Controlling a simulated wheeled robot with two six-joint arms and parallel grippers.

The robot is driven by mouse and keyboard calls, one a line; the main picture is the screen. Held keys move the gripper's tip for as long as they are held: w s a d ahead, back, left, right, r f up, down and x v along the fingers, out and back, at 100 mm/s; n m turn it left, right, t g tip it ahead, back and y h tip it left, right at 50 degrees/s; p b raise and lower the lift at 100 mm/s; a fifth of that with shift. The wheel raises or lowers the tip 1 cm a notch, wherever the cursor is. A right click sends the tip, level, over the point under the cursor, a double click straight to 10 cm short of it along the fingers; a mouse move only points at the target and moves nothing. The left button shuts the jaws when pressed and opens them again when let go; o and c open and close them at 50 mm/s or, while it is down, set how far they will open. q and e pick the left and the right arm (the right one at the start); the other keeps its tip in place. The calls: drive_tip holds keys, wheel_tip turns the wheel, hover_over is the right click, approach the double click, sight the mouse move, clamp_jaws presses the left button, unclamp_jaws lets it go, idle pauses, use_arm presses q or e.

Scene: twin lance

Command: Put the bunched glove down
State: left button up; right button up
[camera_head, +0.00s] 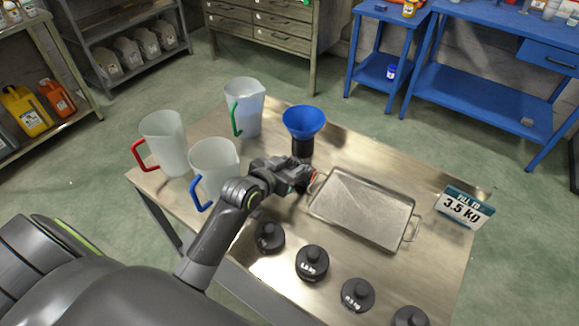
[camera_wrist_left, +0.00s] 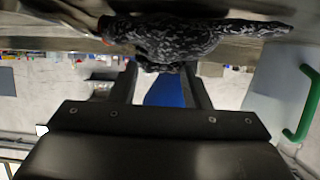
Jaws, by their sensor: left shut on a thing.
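My left gripper (camera_head: 303,178) reaches over the table from the left, at the left edge of the metal tray and in front of the blue funnel. In the left wrist view a dark, grey-speckled cloth bundle, the bunched glove (camera_wrist_left: 185,42), lies across the fingertips, and the gripper is shut on it. In the head view the glove is mostly hidden by the gripper; only a small reddish-brown bit shows at the fingertips. I cannot tell whether the glove touches the table. My right gripper is not in view.
A metal tray (camera_head: 362,207) lies right of the gripper. A blue funnel (camera_head: 304,122) stands behind. Pitchers with red (camera_head: 165,143), green (camera_head: 250,105) and blue handles (camera_head: 213,165) stand left. Several black weights (camera_head: 312,263) line the near edge.

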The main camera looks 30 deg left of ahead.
use_arm(q)
drive_tip(key=shift+s, duration=0.1)
drive_tip(key=o, duration=0.9)
drive_tip(key=shift+f, duration=0.15)
drive_tip(key=shift+o, duration=0.2)
